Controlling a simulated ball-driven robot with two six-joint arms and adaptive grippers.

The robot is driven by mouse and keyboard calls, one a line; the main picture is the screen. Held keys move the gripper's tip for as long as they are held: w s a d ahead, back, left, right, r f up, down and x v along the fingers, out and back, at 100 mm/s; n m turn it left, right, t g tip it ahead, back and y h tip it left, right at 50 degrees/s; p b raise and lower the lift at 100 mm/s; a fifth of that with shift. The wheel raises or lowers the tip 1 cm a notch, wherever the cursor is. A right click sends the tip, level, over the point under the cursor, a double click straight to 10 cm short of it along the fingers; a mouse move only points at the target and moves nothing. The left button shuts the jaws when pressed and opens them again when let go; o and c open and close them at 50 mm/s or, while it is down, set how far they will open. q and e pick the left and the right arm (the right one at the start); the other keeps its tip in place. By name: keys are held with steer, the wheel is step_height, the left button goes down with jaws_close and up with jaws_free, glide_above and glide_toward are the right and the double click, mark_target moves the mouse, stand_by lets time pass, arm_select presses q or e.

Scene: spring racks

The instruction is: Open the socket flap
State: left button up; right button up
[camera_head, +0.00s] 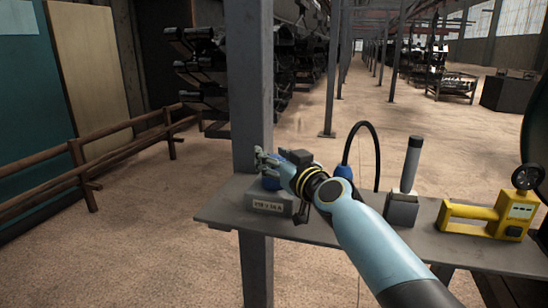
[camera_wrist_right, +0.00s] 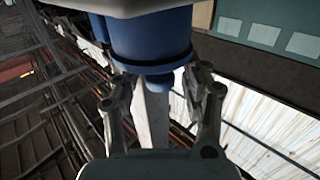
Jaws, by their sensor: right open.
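The socket shows as a grey housing (camera_head: 268,200) with a printed label, on the bench beside the steel post. A blue part (camera_head: 271,184) of it shows beside my right gripper (camera_head: 264,159), which partly hides it. In the right wrist view, a blue round body (camera_wrist_right: 150,42) with a darker rim and a small blue tab (camera_wrist_right: 158,83) lies between the fingers. My right gripper (camera_wrist_right: 160,88) is open, with one finger on each side of the tab. I cannot tell whether a finger touches it, or how far the flap stands open. My left gripper is not in view.
The grey bench (camera_head: 410,228) carries a black cable (camera_head: 376,150) with a blue connector (camera_head: 344,172), a dark cylinder in a grey holder (camera_head: 402,209) and a yellow device with a gauge (camera_head: 490,218). A steel post (camera_head: 250,80) stands close to my right gripper.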

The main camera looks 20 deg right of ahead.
steer(key=shift+c, duration=0.4)
jaws_close()
steer(key=shift+f, duration=0.15)
